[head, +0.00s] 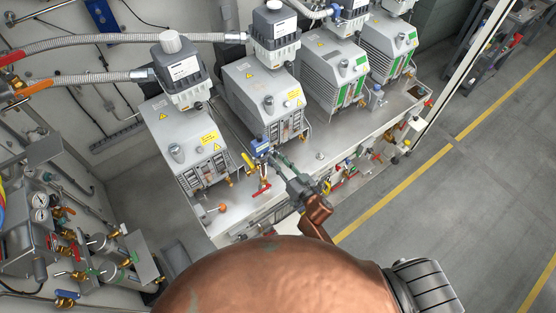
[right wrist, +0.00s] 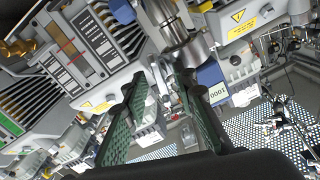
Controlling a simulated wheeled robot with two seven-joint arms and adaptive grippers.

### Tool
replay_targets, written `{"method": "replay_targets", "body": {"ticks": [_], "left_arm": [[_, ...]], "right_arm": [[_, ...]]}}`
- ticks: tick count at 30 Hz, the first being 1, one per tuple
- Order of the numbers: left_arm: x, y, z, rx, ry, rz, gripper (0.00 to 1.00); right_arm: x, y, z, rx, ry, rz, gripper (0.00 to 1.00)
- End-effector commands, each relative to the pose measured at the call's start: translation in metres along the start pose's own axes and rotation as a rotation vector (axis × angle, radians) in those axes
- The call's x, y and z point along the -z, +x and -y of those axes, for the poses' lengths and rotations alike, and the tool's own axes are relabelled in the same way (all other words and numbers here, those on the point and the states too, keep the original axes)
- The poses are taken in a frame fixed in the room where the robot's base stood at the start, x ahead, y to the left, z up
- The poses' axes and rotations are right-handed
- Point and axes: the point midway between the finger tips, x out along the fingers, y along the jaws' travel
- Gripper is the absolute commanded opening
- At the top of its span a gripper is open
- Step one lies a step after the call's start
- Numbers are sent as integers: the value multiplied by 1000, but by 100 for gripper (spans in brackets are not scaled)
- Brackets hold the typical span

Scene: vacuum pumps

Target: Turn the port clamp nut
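My right gripper (head: 279,160) is at the front edge of the pump bench, beside a small blue block (head: 260,147) with a red-handled valve (head: 261,190) below it. In the right wrist view its two green fingers (right wrist: 160,88) are spread, with nothing held between them. A metal cylindrical fitting (right wrist: 188,48) lies just beyond the right fingertip, next to the blue block (right wrist: 211,80) marked with a number. I cannot make out the port clamp nut for certain. It may be small or hidden by the fingers. My left gripper is out of view.
Grey vacuum pumps (head: 264,97) stand in a row on the metal bench (head: 320,157). Corrugated hoses (head: 110,77) run to them from the left. A panel of gauges and valves (head: 85,245) stands at the lower left. The floor (head: 470,200) at the right is clear.

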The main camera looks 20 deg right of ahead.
Motion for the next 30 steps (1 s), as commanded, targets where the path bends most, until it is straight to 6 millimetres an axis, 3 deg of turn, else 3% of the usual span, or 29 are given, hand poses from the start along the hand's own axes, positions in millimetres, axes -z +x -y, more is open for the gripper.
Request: {"method": "replay_targets", "body": {"ticks": [30], "left_arm": [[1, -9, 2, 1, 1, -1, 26]], "right_arm": [[0, -20, 0, 0, 2, 0, 26]]}}
